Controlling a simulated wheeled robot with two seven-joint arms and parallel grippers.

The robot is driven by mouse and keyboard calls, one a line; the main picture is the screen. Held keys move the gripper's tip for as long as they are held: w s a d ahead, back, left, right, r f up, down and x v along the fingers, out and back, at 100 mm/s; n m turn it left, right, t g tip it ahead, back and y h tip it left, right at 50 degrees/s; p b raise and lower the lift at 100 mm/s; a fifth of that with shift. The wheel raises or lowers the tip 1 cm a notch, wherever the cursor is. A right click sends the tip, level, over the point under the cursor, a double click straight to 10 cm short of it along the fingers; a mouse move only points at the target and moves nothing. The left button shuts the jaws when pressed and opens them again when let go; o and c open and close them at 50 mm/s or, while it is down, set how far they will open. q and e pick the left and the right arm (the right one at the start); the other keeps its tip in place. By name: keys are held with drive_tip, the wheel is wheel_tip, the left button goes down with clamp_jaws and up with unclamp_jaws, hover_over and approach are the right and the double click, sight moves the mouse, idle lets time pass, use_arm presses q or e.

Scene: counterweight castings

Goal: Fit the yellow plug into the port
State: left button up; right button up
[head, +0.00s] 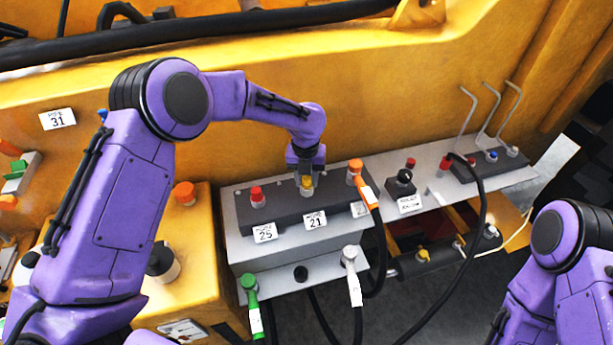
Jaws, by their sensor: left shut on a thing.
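My left gripper (306,174) comes down over the dark top of a grey port block (290,271). It is shut on the yellow plug (307,184), which is small and mostly hidden by the fingers. The plug is upright, with a pale metal part below it, just behind the label reading 21 (315,220). I cannot tell whether the plug is in the port there or just above it. My right arm shows at the lower right, but its gripper is out of view.
A red plug (257,197) stands left of the yellow one; an orange plug (357,170) with a tagged cable stands right. Green (249,283) and white (350,256) cable connectors are on the block's front. A black switch (404,179) and looping black cable (484,215) lie further right.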

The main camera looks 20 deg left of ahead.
use_arm(q)
drive_tip(key=o, duration=1.1)
drive_tip(key=shift+r, duration=0.1)
wheel_tip(320, 180, up, 10)
drive_tip(key=b, duration=0.3)
drive_tip(key=shift+a+f, duration=0.1)
drive_tip(key=shift+f, duration=0.15)
drive_tip(key=shift+r, duration=0.4)
